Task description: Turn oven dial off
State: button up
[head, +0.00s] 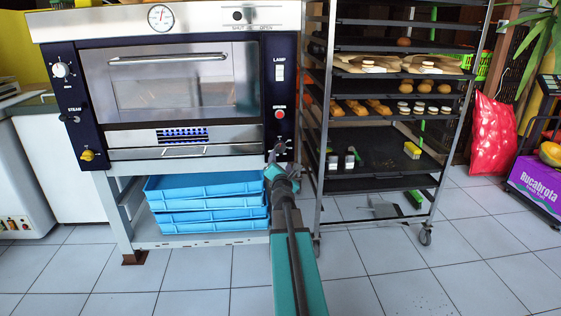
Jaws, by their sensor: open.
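The oven (185,85) stands at the left with a dark control panel on each side of its glass door. A white round dial (61,70) sits high on the left panel. Below it are a black steam knob (70,118) and a yellow knob (87,155). The right panel has a white lamp switch (279,73) and a round red control (280,114). The setting of the white dial is too small to read. My gripper (277,150) is open in front of the lower right panel, below the red control, and hides part of it. Contact with the panel cannot be told.
Blue trays (208,187) are stacked on the stand under the oven. A wheeled rack (318,150) with bread and trays stands close to the right of my arm. A red sack (492,135) is farther right. The tiled floor in front is clear.

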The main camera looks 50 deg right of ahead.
jog(key=shift+v, duration=0.9)
